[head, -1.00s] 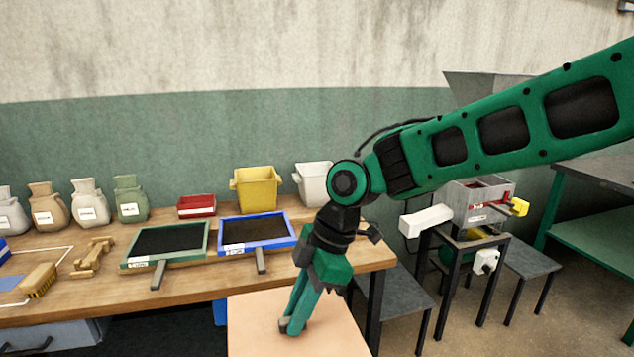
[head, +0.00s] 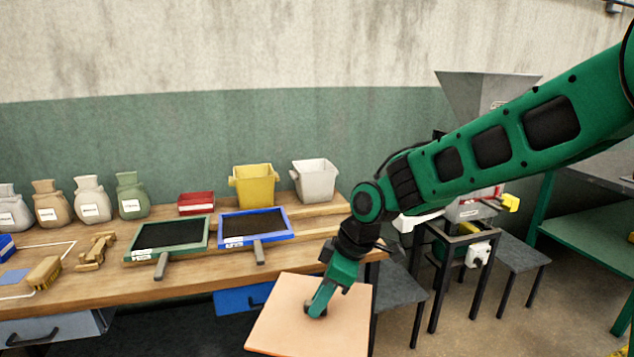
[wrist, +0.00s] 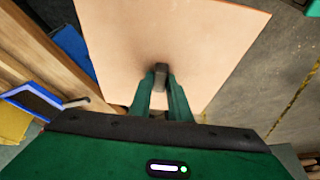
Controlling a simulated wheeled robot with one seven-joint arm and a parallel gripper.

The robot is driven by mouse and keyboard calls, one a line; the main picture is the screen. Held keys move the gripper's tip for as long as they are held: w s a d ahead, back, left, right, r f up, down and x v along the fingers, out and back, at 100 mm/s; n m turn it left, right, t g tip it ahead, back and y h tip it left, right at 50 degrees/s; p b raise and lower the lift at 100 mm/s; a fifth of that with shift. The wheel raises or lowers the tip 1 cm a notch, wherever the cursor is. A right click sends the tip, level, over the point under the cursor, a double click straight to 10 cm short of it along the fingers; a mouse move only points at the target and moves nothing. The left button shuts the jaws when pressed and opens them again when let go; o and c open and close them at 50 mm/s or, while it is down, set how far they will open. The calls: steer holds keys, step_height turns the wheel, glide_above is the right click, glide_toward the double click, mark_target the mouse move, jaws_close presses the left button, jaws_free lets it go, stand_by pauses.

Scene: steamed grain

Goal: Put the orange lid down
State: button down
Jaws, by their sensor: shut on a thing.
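The orange lid (head: 285,325) is a flat, pale orange square panel in the lower middle of the head view. My gripper (head: 317,308) is above it, shut on the small dark knob at its middle. In the wrist view the lid (wrist: 120,60) fills the upper middle. There my gripper's two green fingers (wrist: 161,88) stand either side of the dark knob (wrist: 161,75). The lid is in front of the workbench's front edge, and floor shows past it. What lies directly beneath the lid is hidden.
The wooden workbench (head: 190,275) holds a green-framed sieve (head: 168,238), a blue-framed sieve (head: 252,228), a yellow bin (head: 254,187), a white bin (head: 314,180) and several sacks. A dark stool (head: 400,285) and a hopper machine (head: 470,210) stand to the right.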

mark_target(368, 293)
steer(key=w+d+f+m, duration=0.2)
steer(key=w+d, duration=0.1)
steer(key=d, duration=0.1)
steer(key=w+d+f+m+t+h, duration=0.1)
steer(key=w+d+f+m, duration=0.2)
steer(key=d, duration=0.1)
steer(key=w+d+f+m+t, duration=0.1)
steer(key=w+d+f+m, duration=0.1)
steer(key=w+d+m, duration=0.1)
steer(key=shift+w+d+f+h, duration=0.3)
steer(key=shift+w+d, duration=0.1)
steer(key=shift+d, duration=0.15)
steer(key=w+d+f+m+t+h, duration=0.1)
steer(key=w+d+f+m, duration=0.2)
steer(key=d, duration=0.5)
steer(key=w+d+f+m+h, duration=0.2)
steer(key=d+f+m, duration=0.15)
steer(key=d, duration=0.45)
steer(key=s+f+m, duration=0.1)
steer(key=s+f, duration=0.4)
steer(key=f, duration=0.1)
steer(key=shift+s+d+f, duration=0.25)
steer(key=shift+d+f, duration=0.05)
steer(key=shift+a+t, duration=0.1)
steer(key=shift+t, duration=0.2)
